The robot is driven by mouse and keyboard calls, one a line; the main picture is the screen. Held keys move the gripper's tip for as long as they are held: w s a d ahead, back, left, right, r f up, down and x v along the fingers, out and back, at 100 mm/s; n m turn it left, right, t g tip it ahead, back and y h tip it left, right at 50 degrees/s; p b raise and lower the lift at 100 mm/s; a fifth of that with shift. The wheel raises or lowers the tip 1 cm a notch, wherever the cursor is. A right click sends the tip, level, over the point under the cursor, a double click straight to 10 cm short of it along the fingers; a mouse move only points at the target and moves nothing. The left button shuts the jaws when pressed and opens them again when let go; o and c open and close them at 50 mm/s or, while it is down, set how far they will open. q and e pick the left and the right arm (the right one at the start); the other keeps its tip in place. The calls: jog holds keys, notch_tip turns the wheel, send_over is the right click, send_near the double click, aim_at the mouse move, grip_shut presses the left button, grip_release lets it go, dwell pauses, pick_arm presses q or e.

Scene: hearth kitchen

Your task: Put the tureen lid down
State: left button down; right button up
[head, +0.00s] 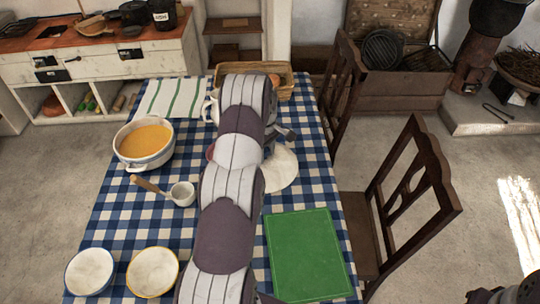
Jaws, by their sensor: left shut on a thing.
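The white tureen (134,160) stands uncovered at the left of the table, full of orange soup. My left arm runs up the middle of the head view, and my left gripper (284,134) is at its far end, to the right of the tureen. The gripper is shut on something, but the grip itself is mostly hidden. A pale round piece (281,172), which looks like the tureen lid, shows right beside and below the gripper, partly behind my arm. I cannot tell whether it touches the cloth. A dark part at the bottom right corner may be my right gripper.
A ladle (181,194), two bowls (90,271) (152,271) and a green board (307,254) lie on the checked tablecloth (112,218). A striped towel (172,98) and a basket (284,77) are at the far end. Chairs (415,200) stand at the right.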

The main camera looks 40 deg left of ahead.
aim_at(271, 158)
pick_arm(q)
jog(key=w, duration=0.1)
jog(key=w+f, duration=0.2)
jog(key=shift+w+a, duration=0.15)
jog(key=shift+a, duration=0.1)
jog(key=shift+w+f, duration=0.1)
jog(key=shift+f, duration=0.15)
notch_tip(271, 158, down, 3)
jog(key=shift+d+f+p, duration=0.15)
jog(key=shift+p, duration=0.55)
jog(key=shift+f, duration=0.15)
jog(key=shift+f+b, duration=0.1)
jog(key=shift+b, duration=0.2)
jog(key=c, duration=0.7)
grip_release()
jog(key=shift+o, duration=0.2)
